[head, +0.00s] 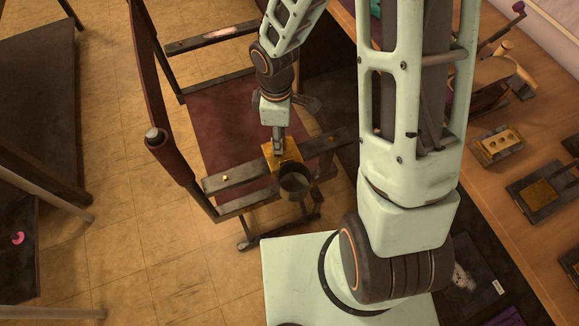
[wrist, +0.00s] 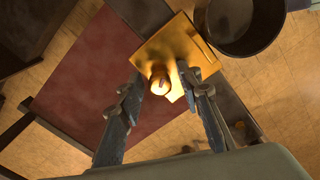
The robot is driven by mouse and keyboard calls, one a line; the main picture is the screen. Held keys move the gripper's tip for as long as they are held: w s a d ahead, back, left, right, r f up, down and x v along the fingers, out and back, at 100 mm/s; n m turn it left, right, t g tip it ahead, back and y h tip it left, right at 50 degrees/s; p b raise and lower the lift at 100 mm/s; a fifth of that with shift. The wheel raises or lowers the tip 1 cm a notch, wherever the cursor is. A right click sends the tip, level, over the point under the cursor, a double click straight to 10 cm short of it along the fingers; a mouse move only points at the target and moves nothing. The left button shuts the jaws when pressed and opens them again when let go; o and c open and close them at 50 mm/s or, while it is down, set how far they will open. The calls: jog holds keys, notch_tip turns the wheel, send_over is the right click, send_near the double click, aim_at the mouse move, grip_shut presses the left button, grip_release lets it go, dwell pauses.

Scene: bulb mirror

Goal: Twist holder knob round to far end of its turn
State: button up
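The holder has a shiny brass plate (head: 287,155) fixed on a dark rail, with a dark round cup (head: 295,182) beside it. In the wrist view the brass plate (wrist: 178,42) shows near the top centre, with the dark cup (wrist: 240,22) to its right. A rounded brass knob (wrist: 159,80) stands out from the plate. My gripper (wrist: 163,84) is open, with one finger left of the knob and one right of it. Gaps show between the knob and both fingers. In the head view my gripper (head: 279,142) comes down on the plate and hides the knob.
The rail (head: 236,178) crosses the front of a chair-like frame with a dark red seat (head: 225,120). A dark post (head: 160,120) rises at its left. A wooden bench (head: 520,190) with metal fittings stands at the right. Tiled floor (head: 150,260) lies open at the lower left.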

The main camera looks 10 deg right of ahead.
jog(key=shift+r, duration=0.1)
notch_tip(320, 180, up, 8)
jog(key=p, duration=0.7)
dwell(0.4)
